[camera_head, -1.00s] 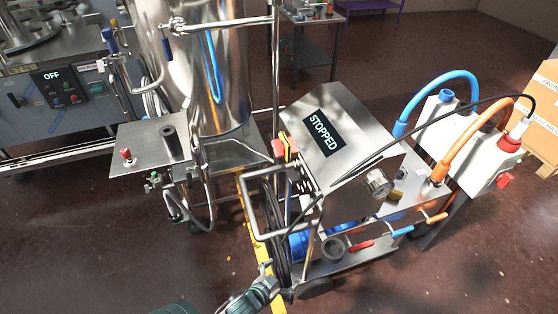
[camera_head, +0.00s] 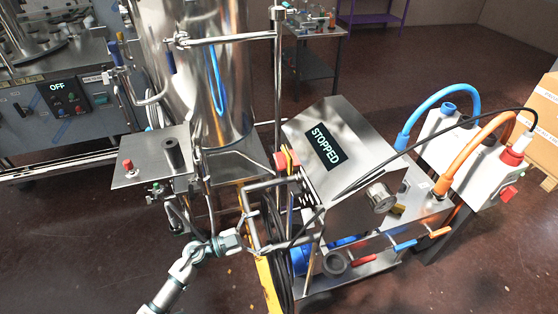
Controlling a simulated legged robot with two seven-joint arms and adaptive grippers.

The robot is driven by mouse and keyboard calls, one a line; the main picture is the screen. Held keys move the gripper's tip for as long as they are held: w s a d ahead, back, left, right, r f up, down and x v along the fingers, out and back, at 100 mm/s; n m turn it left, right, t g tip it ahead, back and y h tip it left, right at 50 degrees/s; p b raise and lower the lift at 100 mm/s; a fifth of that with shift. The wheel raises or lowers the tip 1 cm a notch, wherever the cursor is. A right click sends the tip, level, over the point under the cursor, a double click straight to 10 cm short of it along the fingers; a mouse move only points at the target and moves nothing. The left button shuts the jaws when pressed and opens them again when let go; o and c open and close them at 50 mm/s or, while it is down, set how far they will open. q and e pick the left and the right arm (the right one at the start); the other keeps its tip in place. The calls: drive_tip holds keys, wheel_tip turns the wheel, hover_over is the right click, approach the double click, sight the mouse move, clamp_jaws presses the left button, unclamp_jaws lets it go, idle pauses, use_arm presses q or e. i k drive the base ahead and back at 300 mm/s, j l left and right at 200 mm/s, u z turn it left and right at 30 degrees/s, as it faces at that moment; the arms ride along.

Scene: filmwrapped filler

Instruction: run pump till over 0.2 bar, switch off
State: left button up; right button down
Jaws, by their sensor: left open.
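The pump cart has a sloped steel housing (camera_head: 350,125) with a display (camera_head: 326,146) reading STOPPED. A red and yellow switch (camera_head: 287,160) sits on the housing's left edge. My left gripper (camera_head: 250,238) is open at the lower left of the cart, by the tubular push handle (camera_head: 247,205) and below the switch. I cannot tell whether it touches the handle. My right gripper is out of view.
A shiny steel tank (camera_head: 205,80) stands behind the cart, with a small steel shelf (camera_head: 140,172) at its left. Blue (camera_head: 428,103) and orange (camera_head: 470,150) hoses rise at the right beside a white box (camera_head: 480,170). A machine at the left shows OFF (camera_head: 57,86). Floor is free in front.

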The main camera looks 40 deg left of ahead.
sight(281, 162)
drive_tip(key=i+j, duration=0.2)
drive_tip(key=j, duration=0.15)
drive_tip(key=i+j, duration=0.45)
drive_tip(key=j, duration=0.3)
